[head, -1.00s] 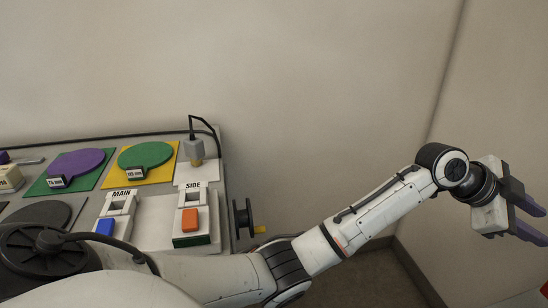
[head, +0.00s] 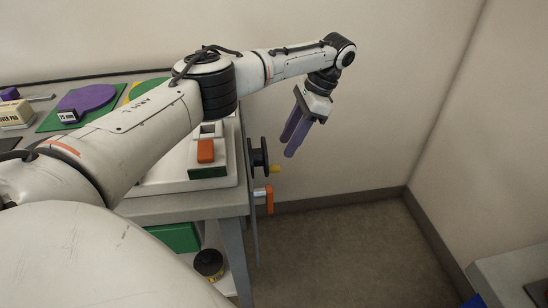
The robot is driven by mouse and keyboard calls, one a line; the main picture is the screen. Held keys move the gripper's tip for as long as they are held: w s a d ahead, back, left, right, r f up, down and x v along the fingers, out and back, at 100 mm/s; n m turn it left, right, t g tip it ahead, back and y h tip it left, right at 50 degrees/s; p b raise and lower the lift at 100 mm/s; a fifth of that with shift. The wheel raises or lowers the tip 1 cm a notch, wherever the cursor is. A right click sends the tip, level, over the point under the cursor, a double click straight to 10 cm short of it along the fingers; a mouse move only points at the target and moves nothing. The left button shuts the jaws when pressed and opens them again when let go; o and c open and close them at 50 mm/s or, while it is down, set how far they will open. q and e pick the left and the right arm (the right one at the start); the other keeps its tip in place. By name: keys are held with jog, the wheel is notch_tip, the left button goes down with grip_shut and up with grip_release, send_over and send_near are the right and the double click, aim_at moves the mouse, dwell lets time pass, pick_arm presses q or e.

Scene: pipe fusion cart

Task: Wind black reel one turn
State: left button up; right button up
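The black reel (head: 261,156) is mounted on the right side of the cart, with a small yellow handle (head: 275,170) sticking out to the right. My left gripper (head: 286,147) has two purple fingers pointing down and slightly left. My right gripper is not in view.
An orange-handled crank (head: 269,199) sits below the reel on the cart's side. The cart (head: 190,207) carries an orange switch (head: 206,151) near its right edge. Open floor (head: 345,245) lies to the right. A grey surface (head: 515,275) stands at bottom right.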

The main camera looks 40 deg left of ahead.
aim_at(278, 166)
pick_arm(q)
jog(key=x, duration=0.8)
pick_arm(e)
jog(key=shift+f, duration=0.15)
pick_arm(q)
jog(key=shift+c, duration=0.5)
grip_shut()
jog(key=shift+r+p, duration=0.2)
jog(key=shift+p, duration=0.15)
jog(key=t+y+p, duration=0.1)
jog(key=p, duration=0.8)
jog(key=shift+y, duration=0.3)
jog(key=shift+f+n+t+y+p, duration=0.15)
jog(key=shift+n+t+y+p, duration=0.25)
jog(key=shift+p, duration=0.55)
jog(key=y+p, duration=0.1)
jog(key=t+p, duration=0.1)
jog(key=shift+w+a+f+t+y+p, duration=0.15)
jog(key=shift+f+t+y+p, duration=0.15)
jog(key=shift+y+p, duration=0.1)
jog(key=shift+w+a+f+n+t+y+p, duration=0.1)
jog(key=shift+n+t+y+p, duration=0.2)
jog(key=shift+t+y, duration=0.15)
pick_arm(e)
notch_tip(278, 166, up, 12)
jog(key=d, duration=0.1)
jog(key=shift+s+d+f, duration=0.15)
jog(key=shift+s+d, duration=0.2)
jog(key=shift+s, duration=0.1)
